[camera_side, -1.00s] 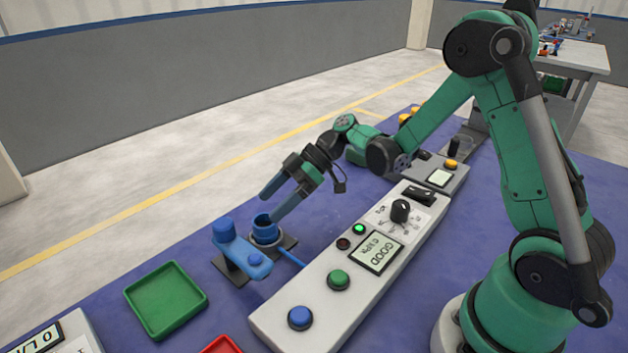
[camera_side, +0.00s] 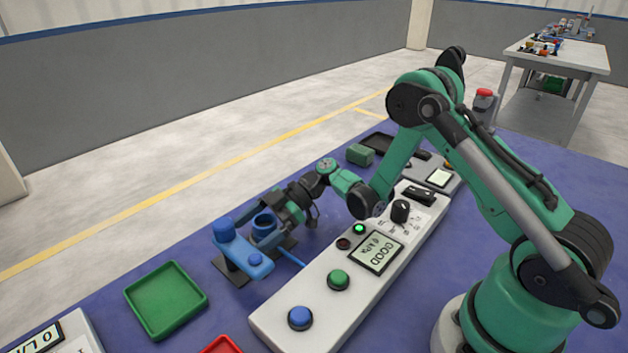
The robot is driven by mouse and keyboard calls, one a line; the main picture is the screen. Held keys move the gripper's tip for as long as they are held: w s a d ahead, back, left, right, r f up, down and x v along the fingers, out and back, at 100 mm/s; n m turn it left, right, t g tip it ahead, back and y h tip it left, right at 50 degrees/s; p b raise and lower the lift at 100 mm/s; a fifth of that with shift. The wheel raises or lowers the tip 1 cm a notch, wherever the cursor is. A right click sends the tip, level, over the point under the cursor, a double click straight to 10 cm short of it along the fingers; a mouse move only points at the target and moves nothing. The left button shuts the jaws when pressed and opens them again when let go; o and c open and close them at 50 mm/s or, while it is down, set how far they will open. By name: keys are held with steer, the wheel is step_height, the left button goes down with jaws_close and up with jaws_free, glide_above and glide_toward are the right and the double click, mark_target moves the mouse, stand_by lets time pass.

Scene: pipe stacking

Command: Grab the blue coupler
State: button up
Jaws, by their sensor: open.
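The blue coupler (camera_side: 264,220) is a short, upright, open-topped blue cylinder in the grey fixture behind the blue clamp arm (camera_side: 243,252). My gripper (camera_side: 268,222) is down low at the coupler, reaching in from the right. Its jaws are open, with a finger close to the coupler on its far side and one on its near side. I cannot tell whether either finger touches it. The fingers and the clamp arm hide the coupler's lower part.
A white control panel (camera_side: 270,326) with buttons, a knob and a display lies in front of the fixture. A green tray (camera_side: 166,300) is to the left and a red tray (camera_side: 222,346) at the bottom edge. A green block (camera_side: 360,155) sits behind on the blue table.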

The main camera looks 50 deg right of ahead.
steer(key=c, duration=1.3)
steer(key=shift+r, duration=0.15)
